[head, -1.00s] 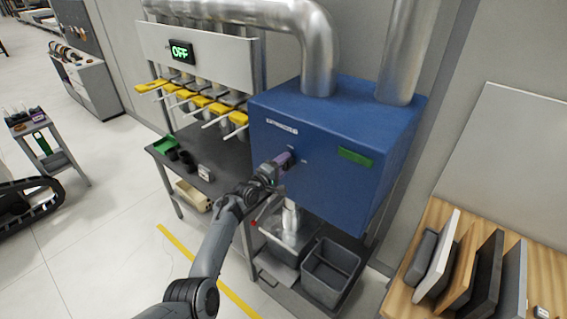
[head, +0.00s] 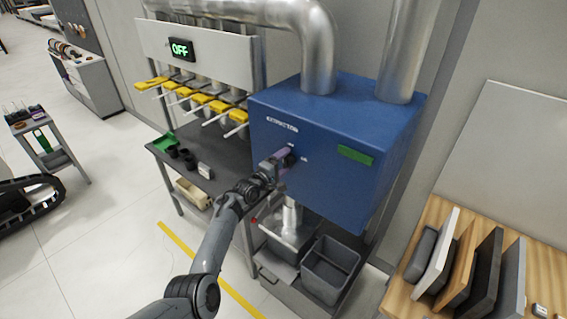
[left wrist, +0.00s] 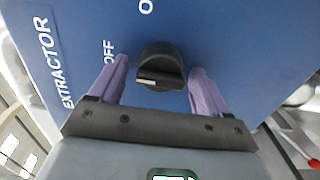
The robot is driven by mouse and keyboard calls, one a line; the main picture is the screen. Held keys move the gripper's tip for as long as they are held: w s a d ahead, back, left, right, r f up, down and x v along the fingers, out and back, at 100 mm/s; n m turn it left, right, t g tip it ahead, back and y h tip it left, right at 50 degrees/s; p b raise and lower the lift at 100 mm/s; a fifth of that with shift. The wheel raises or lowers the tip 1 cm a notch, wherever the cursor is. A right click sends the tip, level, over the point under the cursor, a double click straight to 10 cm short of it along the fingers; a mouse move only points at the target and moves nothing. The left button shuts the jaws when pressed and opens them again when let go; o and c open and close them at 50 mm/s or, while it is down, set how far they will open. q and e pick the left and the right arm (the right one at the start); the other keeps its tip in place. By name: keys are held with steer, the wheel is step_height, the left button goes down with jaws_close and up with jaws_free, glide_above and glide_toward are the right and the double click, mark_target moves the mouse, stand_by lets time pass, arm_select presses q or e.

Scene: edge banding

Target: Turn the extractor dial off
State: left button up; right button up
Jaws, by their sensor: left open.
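The extractor dial (left wrist: 160,66) is a black round knob with a raised grip bar and a white mark on the bar's left end in the left wrist view. It sits on the front of the blue extractor box (head: 320,188). The OFF label (left wrist: 109,50) is left of the knob, and a partly cut-off label (left wrist: 146,6) is above it. My left gripper (left wrist: 160,72) is open, its purple fingers on either side of the knob with visible gaps. In the head view my left gripper (head: 275,162) is at the box front, partly covering the dial. My right gripper is not in view.
A display (head: 181,50) on the white panel reads OFF in green. Yellow-handled gates (head: 210,102) line up below it. A grey bin (head: 330,268) stands under the box. Boards lean in a wooden rack (head: 440,262) at right. A dark bench (head: 190,150) is at left.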

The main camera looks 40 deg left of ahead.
arm_select(q)
steer(key=shift+s, duration=0.1)
steer(key=s, duration=1)
steer(key=shift+s, duration=0.35)
